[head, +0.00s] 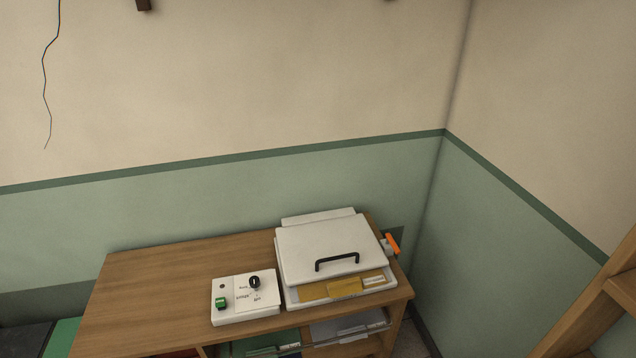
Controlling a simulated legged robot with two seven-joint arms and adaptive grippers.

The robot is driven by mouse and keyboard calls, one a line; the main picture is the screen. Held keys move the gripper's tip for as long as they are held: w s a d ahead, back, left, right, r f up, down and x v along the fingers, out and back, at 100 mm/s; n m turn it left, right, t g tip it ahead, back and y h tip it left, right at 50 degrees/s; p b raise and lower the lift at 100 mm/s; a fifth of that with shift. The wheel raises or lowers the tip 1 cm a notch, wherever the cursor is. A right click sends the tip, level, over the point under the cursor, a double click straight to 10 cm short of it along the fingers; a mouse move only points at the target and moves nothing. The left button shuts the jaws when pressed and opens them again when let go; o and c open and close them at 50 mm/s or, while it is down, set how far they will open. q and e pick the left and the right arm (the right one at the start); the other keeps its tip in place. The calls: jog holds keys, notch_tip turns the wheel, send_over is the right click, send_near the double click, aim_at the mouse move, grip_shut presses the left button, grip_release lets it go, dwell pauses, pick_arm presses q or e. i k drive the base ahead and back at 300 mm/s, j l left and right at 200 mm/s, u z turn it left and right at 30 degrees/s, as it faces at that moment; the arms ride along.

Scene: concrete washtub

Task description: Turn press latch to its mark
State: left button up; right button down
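The press (318,248) is a white box with a closed lid and a black bar handle (337,261), standing on the right part of a wooden cabinet. An orange lever (393,244), which looks like the latch, sticks out at the press's right side. Its mark is too small to make out. A white control box (245,299) sits to the left of the press, with a black knob (255,281), a green switch (221,303) and small printed labels. Neither of my grippers shows in the head view.
The wooden cabinet top (160,290) is clear on the left. Below it are open shelves with green and grey items. Walls meet in a corner close to the right of the cabinet. A wooden frame (600,305) stands at the lower right. A thin wire hangs at the upper left.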

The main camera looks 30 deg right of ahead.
aim_at(390, 240)
jog(key=z, duration=2)
